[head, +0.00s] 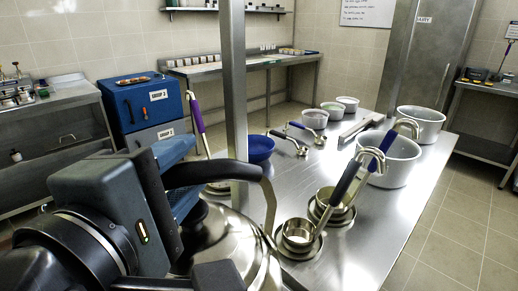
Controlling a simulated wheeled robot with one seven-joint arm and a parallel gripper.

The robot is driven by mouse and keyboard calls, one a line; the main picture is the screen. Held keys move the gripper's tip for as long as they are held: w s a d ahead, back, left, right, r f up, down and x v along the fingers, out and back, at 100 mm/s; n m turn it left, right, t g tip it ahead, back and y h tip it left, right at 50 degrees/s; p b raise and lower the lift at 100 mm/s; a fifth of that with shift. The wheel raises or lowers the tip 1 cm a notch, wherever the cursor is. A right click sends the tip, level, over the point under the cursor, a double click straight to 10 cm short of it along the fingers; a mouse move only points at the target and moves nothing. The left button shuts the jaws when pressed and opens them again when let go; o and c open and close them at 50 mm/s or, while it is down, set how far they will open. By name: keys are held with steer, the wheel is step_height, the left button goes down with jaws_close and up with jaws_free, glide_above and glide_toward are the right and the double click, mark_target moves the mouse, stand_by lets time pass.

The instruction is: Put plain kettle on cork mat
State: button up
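A shiny steel kettle (226,240) with a black arched handle (222,171) is in the lower middle of the head view, close to me. My dark gripper (170,205) is at the kettle's left side and hides part of the body and the left end of the handle. Whether its fingers are closed on the kettle is hidden from this side. I also cannot tell whether the kettle rests on the table or is held above it. I see no cork mat in this view.
A steel table (375,235) carries several ladles, a steel pot (336,205), a blue bowl (260,149) and large pale pots (397,160). A metal post (233,80) rises behind the kettle. The table's right front edge is clear. Blue boxes (148,103) stand at the left.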

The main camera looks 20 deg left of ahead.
steer(key=shift+o, duration=1.3)
steer(key=shift+r, duration=0.1)
steer(key=v, duration=1.2)
